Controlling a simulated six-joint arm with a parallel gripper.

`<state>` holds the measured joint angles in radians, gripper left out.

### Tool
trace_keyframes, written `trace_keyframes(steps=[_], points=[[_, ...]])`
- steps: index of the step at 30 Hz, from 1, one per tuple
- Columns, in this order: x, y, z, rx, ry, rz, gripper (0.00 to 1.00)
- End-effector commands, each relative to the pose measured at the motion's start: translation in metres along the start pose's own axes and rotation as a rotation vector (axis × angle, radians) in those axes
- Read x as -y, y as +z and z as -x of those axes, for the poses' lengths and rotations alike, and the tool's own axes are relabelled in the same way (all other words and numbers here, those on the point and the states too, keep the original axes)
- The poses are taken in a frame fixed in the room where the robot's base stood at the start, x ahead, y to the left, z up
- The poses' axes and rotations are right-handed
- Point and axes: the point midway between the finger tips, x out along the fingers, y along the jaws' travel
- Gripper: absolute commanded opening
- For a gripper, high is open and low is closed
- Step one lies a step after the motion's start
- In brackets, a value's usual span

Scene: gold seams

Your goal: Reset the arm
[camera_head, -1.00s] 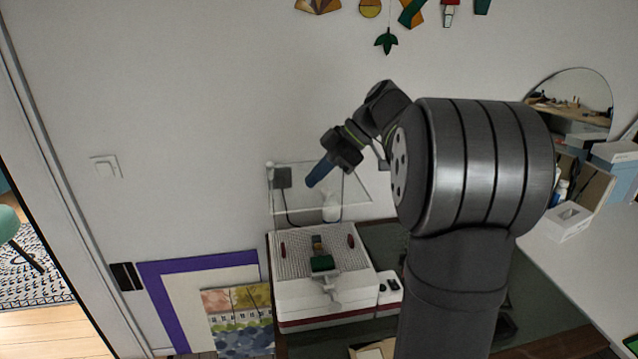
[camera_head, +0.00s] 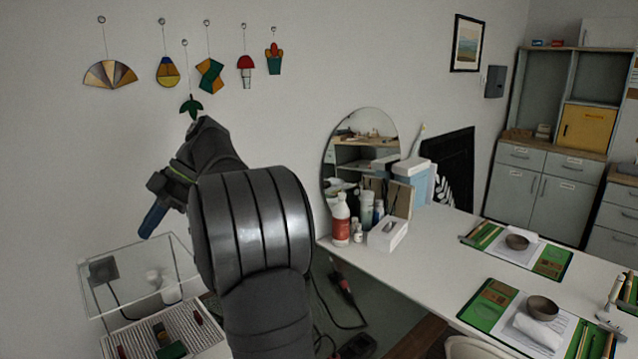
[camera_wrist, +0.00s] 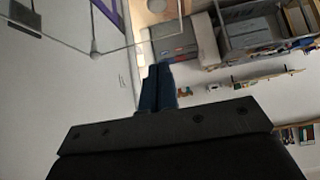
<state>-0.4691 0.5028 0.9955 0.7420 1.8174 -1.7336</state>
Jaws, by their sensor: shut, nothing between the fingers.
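My gripper (camera_head: 153,220) is at the left in the head view, with blue fingers pointing down and to the left, in the air above a clear glass-like shield (camera_head: 140,270). In the wrist view my gripper (camera_wrist: 157,86) shows its two blue fingers side by side, closed together with nothing between them. My arm is folded, and its large grey joint hides part of the wall and the machine behind it.
A white machine with a ribbed top (camera_head: 165,335) stands below the shield. Stained-glass ornaments (camera_head: 110,74) hang on the wall.

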Motion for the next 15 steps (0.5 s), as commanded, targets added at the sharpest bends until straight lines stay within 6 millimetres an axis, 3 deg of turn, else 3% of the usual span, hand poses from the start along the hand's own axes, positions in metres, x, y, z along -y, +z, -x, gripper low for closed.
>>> trace_keyframes(steps=[5, 15], points=[[0.006, 0.0, -0.015, 0.0, -0.002, 0.001, 0.0], [0.025, 0.004, -0.07, 0.0, -0.003, 0.0, 0.0]])
